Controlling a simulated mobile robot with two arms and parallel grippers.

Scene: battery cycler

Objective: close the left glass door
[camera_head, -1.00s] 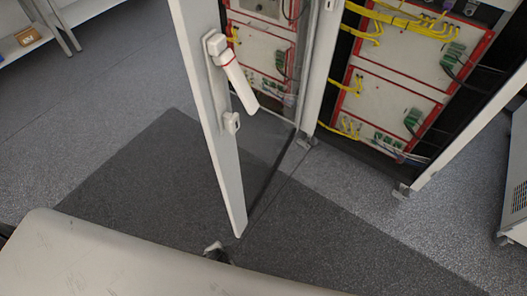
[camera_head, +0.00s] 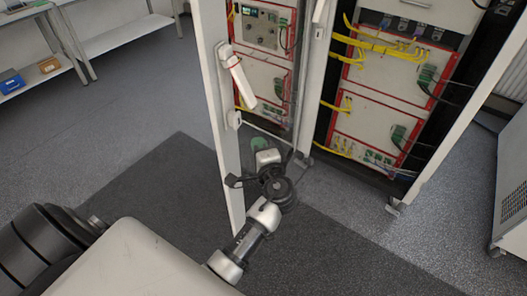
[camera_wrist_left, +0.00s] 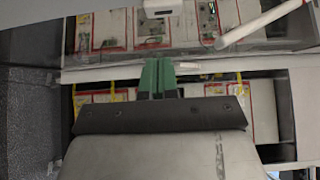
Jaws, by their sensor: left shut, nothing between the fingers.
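The left glass door (camera_head: 221,150) stands open, its white frame edge toward me in the head view. Its white handle (camera_head: 236,75) with a red band is tilted, and the cabinet shows through the glass. My left gripper (camera_head: 258,144) is low by the door, below handle height. Its wrist overlaps the glass and part of the frame in the picture; I cannot tell whether it touches. In the left wrist view the green fingertips (camera_wrist_left: 157,76) are together and empty, with the handle (camera_wrist_left: 262,24) at upper right. My right gripper is out of view.
The cabinet's red-edged units (camera_head: 385,118) with yellow cables stand behind and to the right. Another open door (camera_head: 465,115) stands at the right. Shelving (camera_head: 110,38) is at the upper left. The grey floor left of the door is clear.

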